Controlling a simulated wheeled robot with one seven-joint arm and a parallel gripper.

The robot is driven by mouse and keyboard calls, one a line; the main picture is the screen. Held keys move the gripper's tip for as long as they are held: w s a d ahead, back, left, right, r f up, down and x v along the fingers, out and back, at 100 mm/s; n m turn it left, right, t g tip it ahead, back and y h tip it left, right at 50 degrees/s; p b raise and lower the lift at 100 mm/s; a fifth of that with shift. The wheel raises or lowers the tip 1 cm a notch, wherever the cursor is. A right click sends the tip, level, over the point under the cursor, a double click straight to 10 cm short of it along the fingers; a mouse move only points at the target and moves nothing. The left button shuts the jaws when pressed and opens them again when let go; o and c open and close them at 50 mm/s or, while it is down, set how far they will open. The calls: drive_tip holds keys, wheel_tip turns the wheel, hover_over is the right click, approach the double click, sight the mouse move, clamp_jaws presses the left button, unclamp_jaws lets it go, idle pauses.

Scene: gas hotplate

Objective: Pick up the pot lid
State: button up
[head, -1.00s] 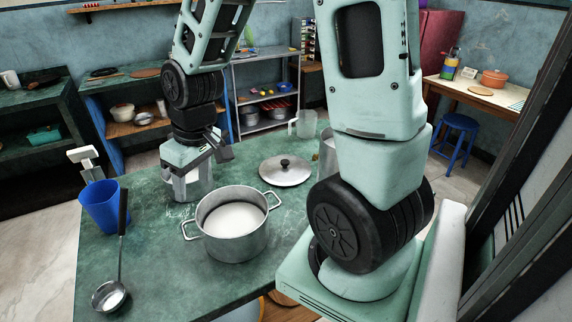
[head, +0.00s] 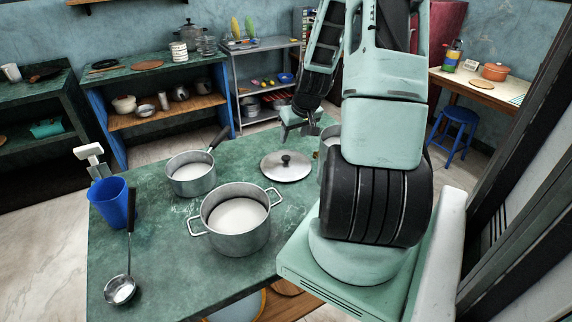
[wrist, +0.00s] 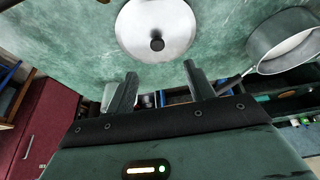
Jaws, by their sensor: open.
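The pot lid (head: 286,167) is a round silver disc with a black knob. It lies flat on the green table (head: 150,235), behind and right of the two-handled pot (head: 236,222). It also shows in the wrist view (wrist: 157,30), with its knob facing the camera. My gripper (head: 312,131) is above the far edge of the table, beyond and slightly right of the lid, and does not touch it. In the wrist view the two fingers of my gripper (wrist: 160,82) are spread apart with nothing between them. The lid lies beyond the fingertips.
A saucepan (head: 190,173) with a long handle stands left of the lid. A blue cup (head: 112,203) and a ladle (head: 122,288) are at the table's left side. A metal vessel (head: 327,138) stands right of the lid, partly hidden by my arm. The table around the lid is clear.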

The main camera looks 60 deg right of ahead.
drive_tip(key=p, duration=0.1)
hover_over(286, 157)
drive_tip(key=s+a, duration=0.2)
drive_tip(key=f, duration=0.7)
drive_tip(key=shift+s+f, duration=0.2)
drive_tip(key=shift+f, duration=0.1)
drive_tip(key=p+x, duration=0.1)
drive_tip(key=x, duration=0.3)
drive_tip(key=shift+w+d+r+p, duration=0.1)
drive_tip(key=shift+d+r+p, duration=0.05)
drive_tip(key=shift+d+p, duration=0.25)
drive_tip(key=shift+w+d+f, duration=0.15)
drive_tip(key=shift+w+f, duration=0.1)
drive_tip(key=shift+f, duration=0.4)
drive_tip(key=c, duration=1.1)
